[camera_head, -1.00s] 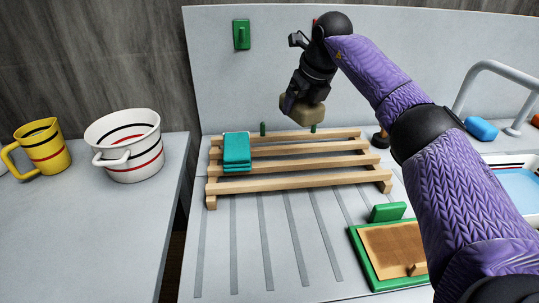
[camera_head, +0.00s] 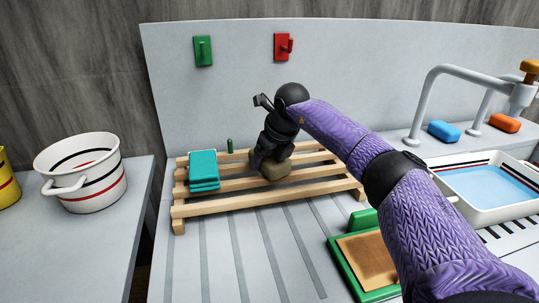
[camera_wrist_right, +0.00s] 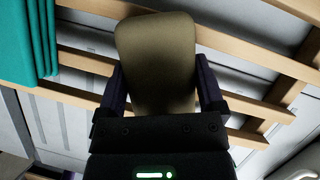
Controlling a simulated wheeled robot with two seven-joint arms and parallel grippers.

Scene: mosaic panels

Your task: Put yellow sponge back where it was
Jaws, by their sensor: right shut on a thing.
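A dull yellow sponge (camera_head: 275,169) is between the fingers of my right gripper (camera_head: 266,160), which is shut on it. It is at the wooden slatted rack (camera_head: 322,183), to the right of the teal stack. In the right wrist view the sponge (camera_wrist_right: 157,62) fills the space between the two fingers, with the rack's slats (camera_wrist_right: 82,62) beneath. I cannot tell whether the sponge touches the slats. My left gripper is not in view.
Folded teal cloths (camera_head: 203,170) lie on the rack's left end. Green (camera_head: 203,50) and red (camera_head: 283,46) hooks are on the back panel. A green-framed board (camera_head: 365,262) lies in front.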

